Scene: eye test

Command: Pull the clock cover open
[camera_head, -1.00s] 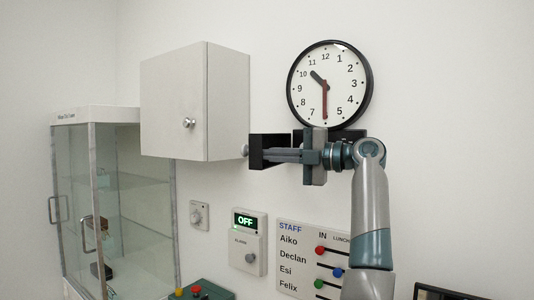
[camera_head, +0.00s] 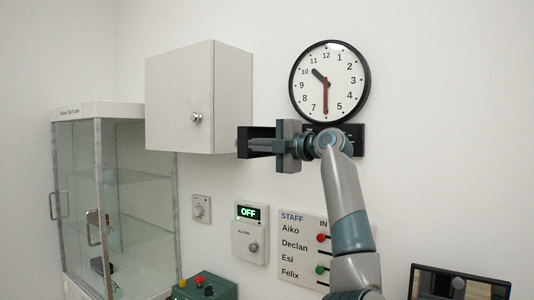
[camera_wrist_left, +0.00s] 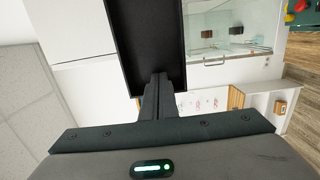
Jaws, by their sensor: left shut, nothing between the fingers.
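The round clock (camera_head: 330,82) with a black rim and white face hangs on the wall. A dark unit (camera_head: 356,137) sits just below it, mostly behind my arm. A black panel (camera_head: 256,131) stands out left of that unit, beside the wall cabinet; I cannot tell how they join. My left gripper (camera_head: 250,147) points left, its fingers shut and empty against or very close to this panel. In the left wrist view the black panel (camera_wrist_left: 145,40) stands right ahead of the closed fingers (camera_wrist_left: 161,78); contact is unclear. My right gripper is not in view.
A white wall cabinet (camera_head: 180,95) hangs close left of the gripper. A glass display cabinet (camera_head: 120,190) stands further left. The alarm box (camera_head: 250,235) and staff board (camera_head: 300,250) are below on the wall. A screen (camera_head: 460,283) is at lower right.

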